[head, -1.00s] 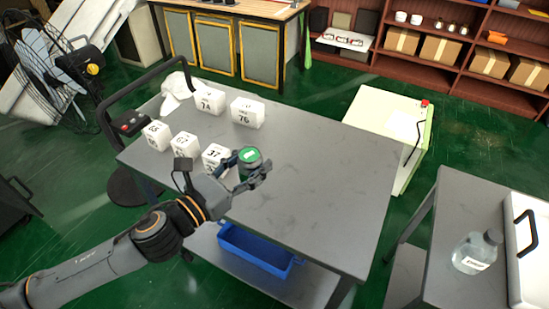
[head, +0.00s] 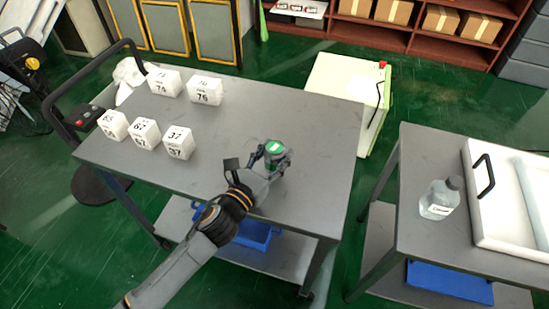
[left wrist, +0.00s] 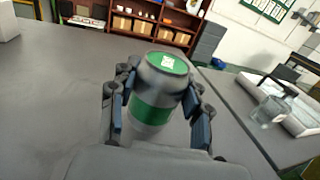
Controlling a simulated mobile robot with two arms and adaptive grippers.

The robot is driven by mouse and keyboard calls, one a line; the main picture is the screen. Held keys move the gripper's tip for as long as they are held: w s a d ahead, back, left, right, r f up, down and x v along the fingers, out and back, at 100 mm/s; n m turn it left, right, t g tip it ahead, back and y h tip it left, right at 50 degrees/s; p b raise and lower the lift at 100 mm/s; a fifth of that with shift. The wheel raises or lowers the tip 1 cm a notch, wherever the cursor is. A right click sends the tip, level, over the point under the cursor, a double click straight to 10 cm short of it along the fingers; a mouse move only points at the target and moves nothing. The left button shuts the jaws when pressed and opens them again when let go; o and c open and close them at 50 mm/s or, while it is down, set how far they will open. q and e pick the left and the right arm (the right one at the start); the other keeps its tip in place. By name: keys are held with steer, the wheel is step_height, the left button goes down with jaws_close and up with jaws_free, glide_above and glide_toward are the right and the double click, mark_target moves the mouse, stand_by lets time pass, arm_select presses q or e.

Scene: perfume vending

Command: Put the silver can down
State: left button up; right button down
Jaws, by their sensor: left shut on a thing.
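The silver can (left wrist: 158,92) has a green band and a green top with a white label. It stands upright between the fingers of my left gripper (head: 270,157), which is shut on it. In the head view the can (head: 274,147) shows over the right part of the grey cart top (head: 310,125). In the left wrist view the fingers press on both sides of the can. Its lower end is partly hidden, so I cannot tell whether it touches the cart top. My right gripper is not in view.
Several white numbered boxes (head: 178,143) stand on the cart's left part. The cart top right of the can is clear. A second grey table (head: 420,235) at the right holds a clear bottle (head: 438,200) and a white tray (head: 500,236). A blue bin (head: 255,236) sits below.

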arm_select(q)
steer(key=shift+f, duration=0.7)
steer(key=shift+f, duration=0.2)
steer(key=o, duration=1.2)
steer(key=shift+o, duration=0.2)
steer(key=shift+r, duration=0.2)
steer(key=b+v, duration=0.1)
steer(key=v, duration=1)
steer(key=shift+s+a+f+b, duration=0.15)
steer(key=shift+b, duration=0.15)
steer(key=shift+s+a, duration=0.2)
steer(key=shift+s, duration=0.15)
